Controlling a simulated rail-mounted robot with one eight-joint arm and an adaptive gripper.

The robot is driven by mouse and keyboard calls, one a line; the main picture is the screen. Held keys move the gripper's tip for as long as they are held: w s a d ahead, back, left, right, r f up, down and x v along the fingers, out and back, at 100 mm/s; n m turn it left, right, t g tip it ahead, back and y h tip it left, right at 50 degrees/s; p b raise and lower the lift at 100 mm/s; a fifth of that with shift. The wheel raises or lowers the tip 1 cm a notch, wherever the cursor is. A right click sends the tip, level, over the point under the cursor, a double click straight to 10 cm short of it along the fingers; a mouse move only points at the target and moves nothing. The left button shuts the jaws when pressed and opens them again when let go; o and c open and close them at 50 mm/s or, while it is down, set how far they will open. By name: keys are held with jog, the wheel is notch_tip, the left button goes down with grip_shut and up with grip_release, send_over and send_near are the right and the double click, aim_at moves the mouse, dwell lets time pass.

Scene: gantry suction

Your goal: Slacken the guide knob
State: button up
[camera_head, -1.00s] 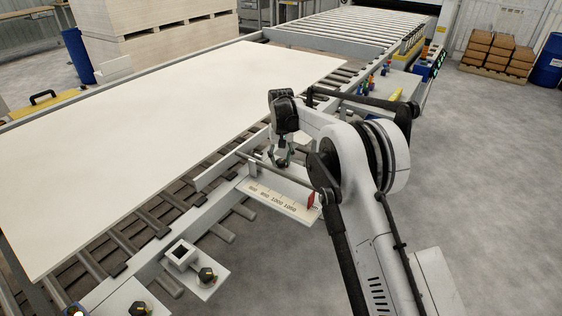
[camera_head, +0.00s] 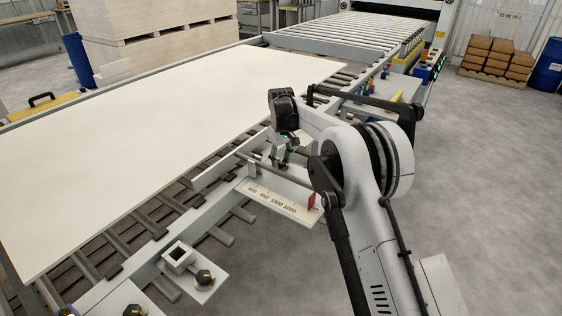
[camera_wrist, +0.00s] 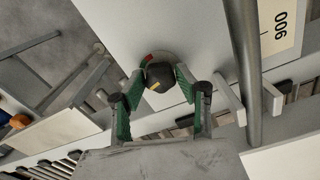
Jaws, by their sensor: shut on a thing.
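The guide knob (camera_wrist: 160,77) is black with a yellow mark, seen end-on in the wrist view. It sits on a round base on a pale plate, with a small red patch showing beside it. My gripper (camera_wrist: 161,83) has its green-padded fingers on either side of the knob, shut on it. In the head view my gripper (camera_head: 279,154) points down at the guide beside the conveyor, and the knob cannot be made out there. The scale plate (camera_head: 268,201) with printed numbers lies just in front, with a red pointer (camera_head: 312,201) at its right end.
A large white panel (camera_head: 150,130) lies on the roller conveyor. A metal rod (camera_wrist: 246,70) runs close beside the knob. Another black knob (camera_head: 204,279) stands on a small plate at the lower left, near a square block (camera_head: 178,257). Open floor lies right.

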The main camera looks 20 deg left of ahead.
aim_at(281, 161)
jog(key=o, duration=1.1)
jog(key=shift+o, duration=0.2)
notch_tip(281, 161, up, 12)
